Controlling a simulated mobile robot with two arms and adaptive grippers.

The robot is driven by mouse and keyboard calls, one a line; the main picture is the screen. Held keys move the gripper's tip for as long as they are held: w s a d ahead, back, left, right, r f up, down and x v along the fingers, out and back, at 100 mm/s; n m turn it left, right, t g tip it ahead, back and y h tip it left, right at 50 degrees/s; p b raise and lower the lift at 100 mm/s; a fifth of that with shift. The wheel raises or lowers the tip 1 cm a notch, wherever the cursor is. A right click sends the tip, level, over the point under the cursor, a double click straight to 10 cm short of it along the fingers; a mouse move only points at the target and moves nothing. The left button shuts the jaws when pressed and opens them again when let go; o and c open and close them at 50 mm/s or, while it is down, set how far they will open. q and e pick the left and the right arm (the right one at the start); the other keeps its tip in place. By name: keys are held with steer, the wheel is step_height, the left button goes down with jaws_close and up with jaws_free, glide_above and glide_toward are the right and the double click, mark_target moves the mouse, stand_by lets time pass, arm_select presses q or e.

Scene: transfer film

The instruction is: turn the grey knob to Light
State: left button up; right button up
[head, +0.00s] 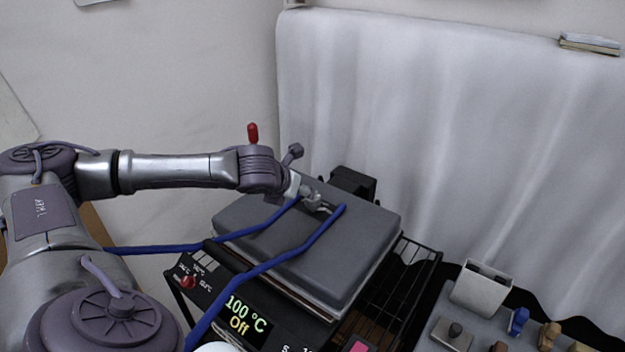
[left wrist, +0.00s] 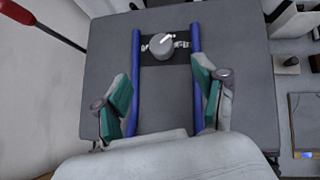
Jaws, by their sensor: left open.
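The grey knob (left wrist: 161,46) is a small round knob with a pale pointer mark. It sits on a dark strip of the grey press lid (left wrist: 240,60), between two blue bars, in the left wrist view. No word around it can be read. My left gripper (left wrist: 163,84) is open, its teal-padded fingers apart and below the knob in that view, with nothing between them. In the head view my left arm reaches over the lid (head: 360,230), and small grey parts near its end make the knob and fingers hard to tell apart. My right gripper is out of view.
The press front has a display (head: 243,314) reading 100 °C and Off, and a red knob (head: 188,281). Blue bars (head: 290,255) cross the lid. A wire rack (head: 418,262) stands to the right, then a white holder (head: 481,287) and small coloured items.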

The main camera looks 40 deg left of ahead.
mark_target(313, 203)
arm_select(q)
steer(key=p+x, duration=0.2)
steer(key=x, duration=1)
steer(key=shift+w+d+p, duration=0.1)
steer(key=shift+p, duration=0.25)
steer(key=shift+w+f, duration=0.3)
steer(key=shift+f, duration=0.2)
steer(key=shift+c, duration=0.3)
steer(key=c, duration=1.1)
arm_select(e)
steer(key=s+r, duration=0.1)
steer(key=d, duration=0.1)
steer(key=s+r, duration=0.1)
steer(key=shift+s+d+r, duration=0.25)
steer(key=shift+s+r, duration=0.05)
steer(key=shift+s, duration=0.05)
